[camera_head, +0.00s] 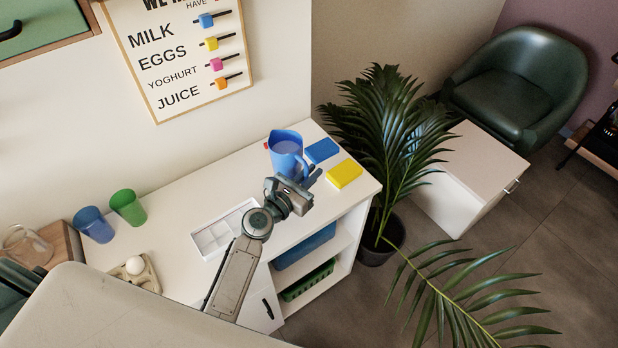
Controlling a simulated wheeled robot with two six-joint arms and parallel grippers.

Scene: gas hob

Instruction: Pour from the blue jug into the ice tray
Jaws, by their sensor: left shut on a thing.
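The blue jug (285,147) stands upright near the back right of the white counter, its open top facing up. My left gripper (306,178) is at the jug's front right side, where the handle is, and is shut on it. The grip itself is partly hidden by the gripper. The white ice tray (214,237) lies flat on the counter to the left of my arm, and my arm hides part of its right side. My right gripper does not show.
A blue block (322,150) and a yellow block (344,173) lie right of the jug. A blue cup (93,225), a green cup (128,207) and an egg holder (144,276) stand at the left. A plant (390,145) stands beyond the counter's right edge.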

